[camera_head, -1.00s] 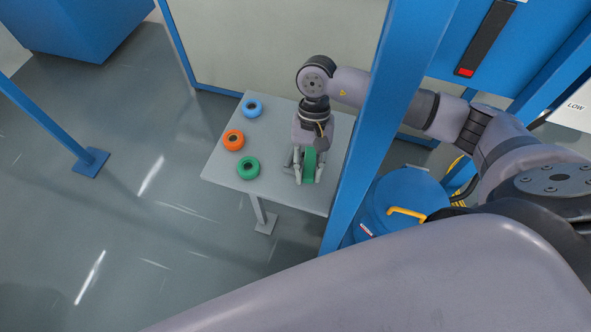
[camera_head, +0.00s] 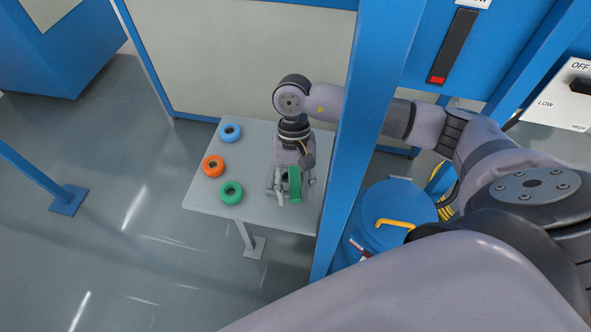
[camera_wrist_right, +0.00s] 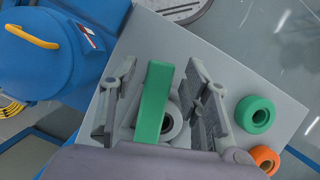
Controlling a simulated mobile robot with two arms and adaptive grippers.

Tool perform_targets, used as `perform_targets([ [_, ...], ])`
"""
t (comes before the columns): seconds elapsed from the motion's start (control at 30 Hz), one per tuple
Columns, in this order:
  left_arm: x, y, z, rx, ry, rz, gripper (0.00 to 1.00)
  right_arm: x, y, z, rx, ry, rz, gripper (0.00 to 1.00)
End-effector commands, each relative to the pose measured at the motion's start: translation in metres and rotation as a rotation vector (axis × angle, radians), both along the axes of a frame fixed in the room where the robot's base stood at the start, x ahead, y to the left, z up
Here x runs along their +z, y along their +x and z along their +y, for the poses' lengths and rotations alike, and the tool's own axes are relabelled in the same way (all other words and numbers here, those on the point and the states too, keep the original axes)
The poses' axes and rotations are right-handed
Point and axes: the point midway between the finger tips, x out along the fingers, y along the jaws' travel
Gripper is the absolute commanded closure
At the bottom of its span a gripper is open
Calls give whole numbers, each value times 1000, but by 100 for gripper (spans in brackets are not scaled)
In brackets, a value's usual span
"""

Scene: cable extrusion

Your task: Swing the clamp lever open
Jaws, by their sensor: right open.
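A green bar, which looks like the clamp lever (camera_head: 294,184), stands between the fingers of my right gripper (camera_head: 293,190) over the small grey table (camera_head: 250,205). In the right wrist view the green bar (camera_wrist_right: 154,105) runs lengthwise between the two spread fingers (camera_wrist_right: 160,100), with a visible gap on each side. A grey ring with a dark hole (camera_wrist_right: 177,124) shows partly behind the bar. What the bar is fixed to is hidden. My right gripper is open. My left gripper is not in view.
Blue (camera_head: 230,132), orange (camera_head: 213,166) and green (camera_head: 231,192) rings lie along the table's left side. A blue post (camera_head: 365,130) rises close right of the table.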

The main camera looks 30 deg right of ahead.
Motion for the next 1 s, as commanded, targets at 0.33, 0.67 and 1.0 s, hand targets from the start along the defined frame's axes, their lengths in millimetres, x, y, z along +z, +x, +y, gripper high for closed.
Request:
perform_targets([
  [0.33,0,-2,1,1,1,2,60,22,9,-4,-1,1,-5,57],
  [0.67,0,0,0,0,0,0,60,85,33,-16,-2,0,-3,57],
  [1.0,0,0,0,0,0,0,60,111,41,-21,0,0,0,57],
])
